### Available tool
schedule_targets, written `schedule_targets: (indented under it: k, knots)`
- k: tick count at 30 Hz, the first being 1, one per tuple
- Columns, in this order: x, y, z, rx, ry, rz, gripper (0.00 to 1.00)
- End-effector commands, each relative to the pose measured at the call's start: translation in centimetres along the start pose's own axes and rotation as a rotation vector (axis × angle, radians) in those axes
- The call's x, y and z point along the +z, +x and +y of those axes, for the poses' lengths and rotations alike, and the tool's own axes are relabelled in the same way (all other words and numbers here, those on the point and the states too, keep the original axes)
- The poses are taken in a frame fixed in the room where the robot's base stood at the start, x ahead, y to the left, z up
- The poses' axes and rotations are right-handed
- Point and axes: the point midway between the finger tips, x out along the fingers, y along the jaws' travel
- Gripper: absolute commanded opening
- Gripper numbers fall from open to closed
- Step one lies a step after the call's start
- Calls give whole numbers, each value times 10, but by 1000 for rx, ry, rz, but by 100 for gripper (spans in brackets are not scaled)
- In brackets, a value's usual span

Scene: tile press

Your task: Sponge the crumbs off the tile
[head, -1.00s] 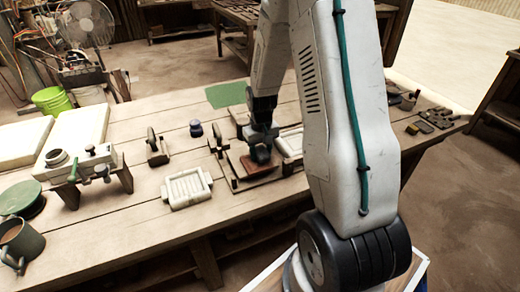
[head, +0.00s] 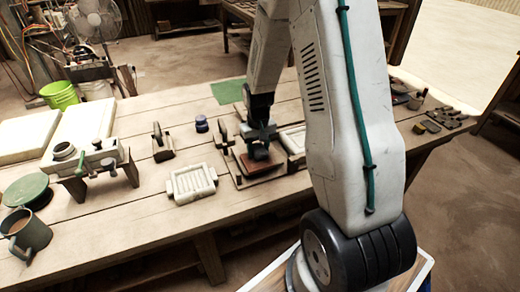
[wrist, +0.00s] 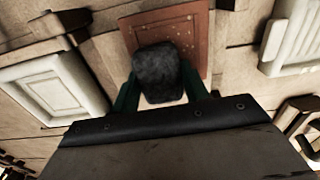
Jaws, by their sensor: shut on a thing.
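The tile (wrist: 187,32) is a flat reddish-brown square with pale crumbs scattered on it in the wrist view. In the head view the tile (head: 262,167) lies on a wooden board on the bench. My gripper (wrist: 158,85) is shut on a dark grey sponge (wrist: 158,72), with a green finger on each side of it. The sponge covers part of the tile's near area in the wrist view; I cannot tell whether it touches the tile. In the head view my gripper (head: 259,150) is over the tile, and the sponge is hard to make out there.
A wooden stand (head: 162,146) and a dark blue pot (head: 201,124) stand behind on the left. A green mat (head: 228,92) lies at the back.

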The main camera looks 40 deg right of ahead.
Motion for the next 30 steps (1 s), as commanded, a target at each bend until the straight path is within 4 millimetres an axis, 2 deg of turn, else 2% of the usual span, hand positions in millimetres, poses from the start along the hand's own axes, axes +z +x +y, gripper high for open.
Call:
schedule_targets:
  k: [16, 30]
  knots:
    - [-20, 1, 3, 0, 0, 2, 27]
    - [-9, 2, 12, 0, 1, -2, 27]
